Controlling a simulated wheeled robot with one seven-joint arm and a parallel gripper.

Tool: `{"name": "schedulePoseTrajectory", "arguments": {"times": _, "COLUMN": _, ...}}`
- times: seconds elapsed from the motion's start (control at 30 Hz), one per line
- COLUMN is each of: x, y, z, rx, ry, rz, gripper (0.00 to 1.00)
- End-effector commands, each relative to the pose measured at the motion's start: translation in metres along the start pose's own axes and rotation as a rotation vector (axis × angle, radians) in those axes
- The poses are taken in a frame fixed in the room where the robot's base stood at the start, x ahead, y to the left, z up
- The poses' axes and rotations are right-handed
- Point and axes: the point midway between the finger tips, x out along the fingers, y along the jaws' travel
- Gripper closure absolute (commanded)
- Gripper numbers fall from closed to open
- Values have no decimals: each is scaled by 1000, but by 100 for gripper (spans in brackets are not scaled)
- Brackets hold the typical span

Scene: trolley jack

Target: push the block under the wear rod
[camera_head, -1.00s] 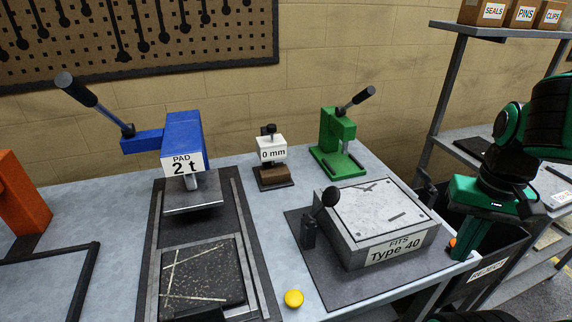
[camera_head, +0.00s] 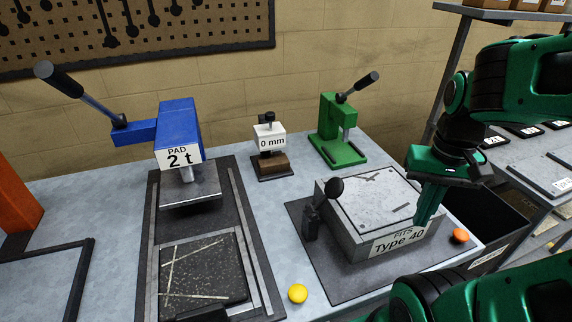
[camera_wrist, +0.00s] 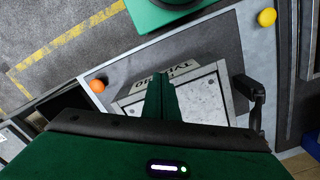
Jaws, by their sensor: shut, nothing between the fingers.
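A dark square slab (camera_head: 203,272) with pale streaks lies between the rails of a black track at the front left, in front of a blue press (camera_head: 181,128) marked "PAD 2 t". A small gauge (camera_head: 269,138) marked "0 mm" stands at the back middle with a brown block (camera_head: 272,163) beneath its white head. I cannot tell which part is the wear rod. My gripper (camera_head: 421,222) is shut and empty, pointing down at the right front side of the grey "Type 40" box. In the wrist view my fingers (camera_wrist: 160,90) overlap that box.
The grey box (camera_head: 375,215) has a black knobbed lever (camera_head: 333,188) at its left. A green press (camera_head: 338,133) stands behind. A yellow button (camera_head: 298,293) and an orange button (camera_head: 460,235) are near the front edge. A dark bin (camera_head: 490,220) is at right.

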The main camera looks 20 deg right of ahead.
Motion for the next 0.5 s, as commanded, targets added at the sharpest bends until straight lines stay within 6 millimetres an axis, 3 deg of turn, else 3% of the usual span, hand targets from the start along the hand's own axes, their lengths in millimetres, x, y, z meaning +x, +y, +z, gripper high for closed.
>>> {"name": "schedulePoseTrajectory", "arguments": {"times": 0.1, "x": -6, "y": 4, "z": 7, "rx": -9, "ry": 12, "rz": -6, "gripper": 100}}
{"name": "schedulePoseTrajectory", "arguments": {"times": 0.17, "x": -9, "y": 1, "z": 0, "rx": -23, "ry": 14, "rz": -4, "gripper": 100}}
{"name": "schedulePoseTrajectory", "arguments": {"times": 0.37, "x": -25, "y": -37, "z": -56, "rx": -150, "ry": 16, "rz": 16, "gripper": 100}}
{"name": "schedulePoseTrajectory", "arguments": {"times": 0.5, "x": -32, "y": -85, "z": -108, "rx": -283, "ry": 21, "rz": 26, "gripper": 100}}
